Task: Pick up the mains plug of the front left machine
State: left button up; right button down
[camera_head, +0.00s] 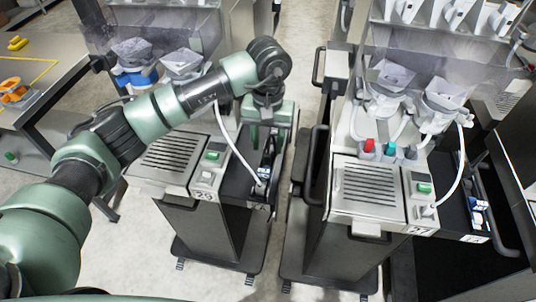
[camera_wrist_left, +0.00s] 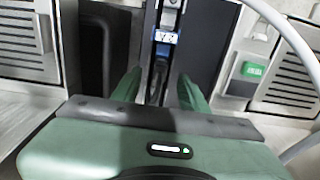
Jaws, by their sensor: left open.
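The front left machine (camera_head: 172,158) has a dark side tray at its right. A small white and blue part with a black body (camera_head: 264,173), which looks like the mains plug, stands in that tray. In the left wrist view its blue and white label (camera_wrist_left: 165,38) shows, with a black part below it, between the finger lines. My left gripper (camera_head: 267,138) is above the tray, pointing down. Its green fingers (camera_wrist_left: 158,92) are apart on either side of the black part; I cannot tell whether they touch it. My right gripper is not in view.
A white hose (camera_head: 229,143) curves down close to the left gripper. A second machine (camera_head: 368,190) stands at the right, with a similar blue and white part (camera_head: 478,208) in its tray. A narrow floor gap separates the machines. A table (camera_head: 50,68) is at the far left.

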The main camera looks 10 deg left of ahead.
aim_at(268, 152)
pick_arm(q)
notch_tip(268, 152, down, 4)
jog(key=shift+w+r+p, duration=0.15)
jog(key=shift+p, duration=0.9)
jog(key=shift+f, duration=0.5)
grip_shut()
jog(key=shift+w+r, duration=0.1)
jog(key=shift+r, duration=0.4)
notch_tip(268, 152, up, 19)
jog(key=p, duration=0.7)
jog(key=shift+r, duration=1)
